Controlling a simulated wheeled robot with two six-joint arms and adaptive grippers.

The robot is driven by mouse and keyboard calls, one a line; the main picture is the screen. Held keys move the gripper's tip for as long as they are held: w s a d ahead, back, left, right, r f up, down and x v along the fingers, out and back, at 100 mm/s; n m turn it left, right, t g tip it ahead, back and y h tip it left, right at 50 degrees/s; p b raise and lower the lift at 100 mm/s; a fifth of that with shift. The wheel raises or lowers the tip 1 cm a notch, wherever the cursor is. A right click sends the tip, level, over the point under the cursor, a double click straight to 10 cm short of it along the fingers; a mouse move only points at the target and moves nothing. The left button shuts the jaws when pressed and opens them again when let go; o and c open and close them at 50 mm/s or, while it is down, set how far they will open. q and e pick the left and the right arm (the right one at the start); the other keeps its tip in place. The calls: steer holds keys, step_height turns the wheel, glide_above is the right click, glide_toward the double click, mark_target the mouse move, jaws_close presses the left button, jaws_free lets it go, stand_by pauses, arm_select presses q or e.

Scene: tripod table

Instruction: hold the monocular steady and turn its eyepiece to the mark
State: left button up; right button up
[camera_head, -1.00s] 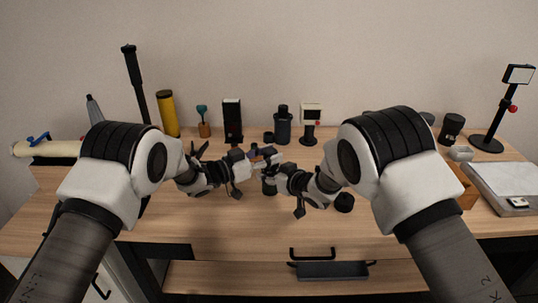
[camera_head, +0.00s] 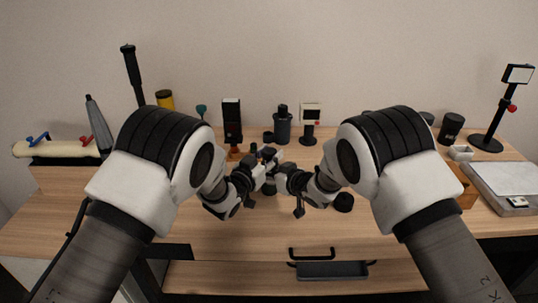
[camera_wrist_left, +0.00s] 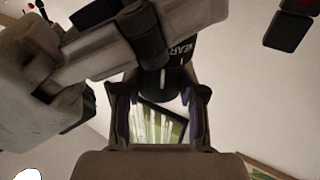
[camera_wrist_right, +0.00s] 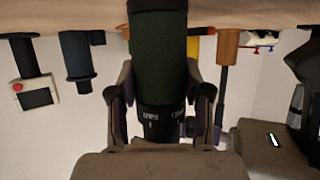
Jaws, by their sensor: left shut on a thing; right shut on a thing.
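The monocular (camera_wrist_right: 158,45) is a dark green barrel with a black ring bearing white lettering and a white tick, in the right wrist view. Its lower end shows below the grippers in the head view (camera_head: 270,188). My right gripper (camera_wrist_right: 160,105) is shut on the barrel, one finger on each side. In the left wrist view, the black eyepiece end (camera_wrist_left: 178,52) shows white letters and a white line. My left gripper (camera_wrist_left: 159,97) is shut on the eyepiece, its fingers at either side. The grippers hide most of the monocular in the head view. I cannot tell whether the marks line up.
Behind the grippers stand a dark canister (camera_head: 283,128), a black box (camera_head: 232,120) and a small screen on a stand (camera_head: 310,120). A black round piece (camera_head: 344,202) lies right of the grippers.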

arm_select(q)
steer(key=shift+y, duration=0.3)
arm_select(e)
steer(key=shift+s+f, duration=0.1)
arm_select(q)
steer(key=o, duration=1.2)
